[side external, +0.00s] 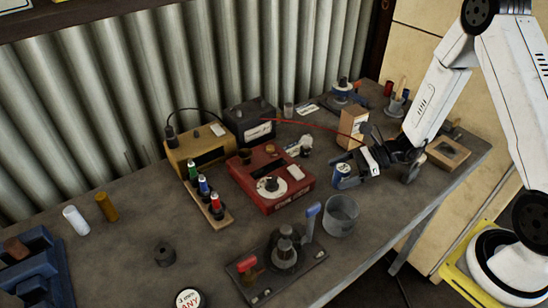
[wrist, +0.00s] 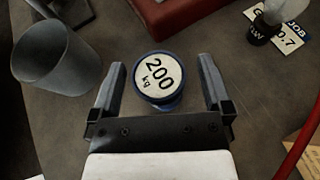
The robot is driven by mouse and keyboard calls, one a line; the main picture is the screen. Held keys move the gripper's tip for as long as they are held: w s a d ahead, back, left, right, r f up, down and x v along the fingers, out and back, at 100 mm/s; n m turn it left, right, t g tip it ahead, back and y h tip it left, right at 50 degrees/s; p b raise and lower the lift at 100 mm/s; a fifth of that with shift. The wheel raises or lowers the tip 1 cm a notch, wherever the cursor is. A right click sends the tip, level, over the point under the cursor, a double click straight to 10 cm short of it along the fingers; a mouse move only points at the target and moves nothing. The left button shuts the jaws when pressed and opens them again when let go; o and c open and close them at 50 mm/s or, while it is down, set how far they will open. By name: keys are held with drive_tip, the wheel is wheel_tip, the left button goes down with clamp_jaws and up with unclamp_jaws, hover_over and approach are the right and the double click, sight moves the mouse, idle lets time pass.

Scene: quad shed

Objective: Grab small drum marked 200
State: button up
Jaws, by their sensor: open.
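The small drum marked 200 kg (wrist: 159,77) is blue with a white round top and black print. It stands upright on the bench between the two fingers in the wrist view, with a gap on both sides. In the side external view the blue drum (side external: 341,173) shows at the end of my gripper, partly hidden by it. My gripper (wrist: 159,88) is open around the drum and its fingers do not appear to touch it. It also shows in the side external view (side external: 343,171), low over the bench.
A grey cup (side external: 341,215) stands close beside my gripper and the drum. A red instrument box (side external: 272,200) is just left of them. A light wooden block (side external: 352,128) stands behind. A lever device (side external: 285,250) is at the front. Bare bench (side external: 130,240) lies at the left.

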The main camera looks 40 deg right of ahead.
sight(343, 167)
clamp_jaws()
drive_tip(key=shift+r, duration=0.15)
drive_tip(key=shift+r, duration=4.9)
